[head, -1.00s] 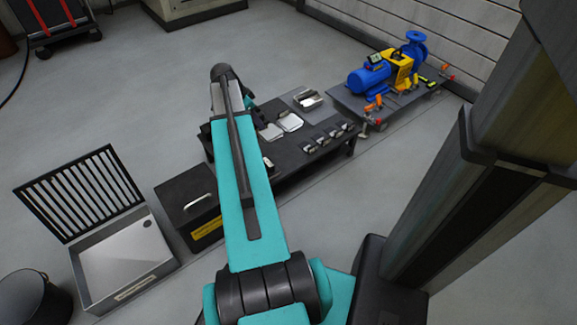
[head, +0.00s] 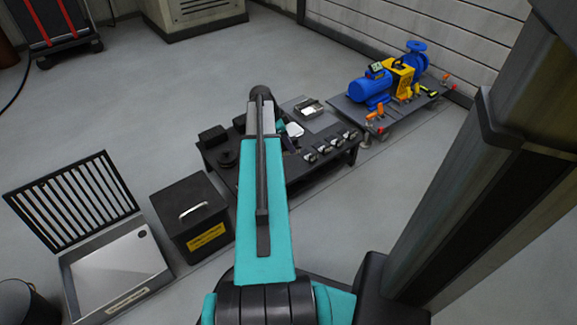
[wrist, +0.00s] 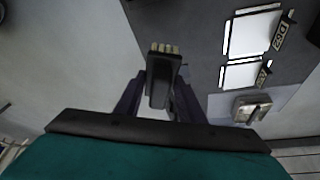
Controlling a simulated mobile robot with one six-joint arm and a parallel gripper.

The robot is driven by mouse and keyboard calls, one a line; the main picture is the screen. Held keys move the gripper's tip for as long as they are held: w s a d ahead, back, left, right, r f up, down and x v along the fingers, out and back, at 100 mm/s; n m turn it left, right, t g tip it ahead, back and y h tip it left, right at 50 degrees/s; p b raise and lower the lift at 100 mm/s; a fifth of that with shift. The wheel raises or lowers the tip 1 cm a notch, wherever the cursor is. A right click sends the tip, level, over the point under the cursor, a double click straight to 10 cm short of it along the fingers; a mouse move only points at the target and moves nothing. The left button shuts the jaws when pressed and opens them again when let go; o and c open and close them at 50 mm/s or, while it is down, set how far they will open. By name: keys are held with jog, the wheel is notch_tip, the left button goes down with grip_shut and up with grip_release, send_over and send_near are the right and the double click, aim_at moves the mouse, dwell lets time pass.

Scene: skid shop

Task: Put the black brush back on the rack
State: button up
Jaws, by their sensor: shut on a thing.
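The black brush (wrist: 163,68), with pale bristles at its far end, is between the two dark fingers of my gripper (wrist: 160,88) in the wrist view. My gripper is shut on it. The brush is over the edge of the dark table top (wrist: 200,20) as seen from the wrist. In the head view, my own arm hides most of the gripper and the brush. The low black table (head: 285,172) stands beyond my arm. I cannot tell which part of it is the rack.
White plates (wrist: 252,32) with label stands and a metal part (wrist: 252,108) show in the wrist view. In the head view, a lidded black box (head: 190,218) and an open metal basin (head: 115,268) stand left.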

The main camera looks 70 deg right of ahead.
aim_at(288, 151)
jog(key=shift+f+b, duration=0.9)
jog(key=shift+f, duration=1.4)
jog(key=shift+f+b, duration=1.2)
jog(key=shift+f, duration=1.3)
jog(key=shift+f, duration=0.15)
jog(key=o, duration=1)
jog(key=p+v, duration=0.5)
jog(key=v, duration=0.6)
jog(key=shift+s, duration=0.15)
jog(key=shift+w+a+r+p, duration=0.1)
jog(key=shift+w+r+p, duration=0.2)
jog(key=shift+r, duration=0.35)
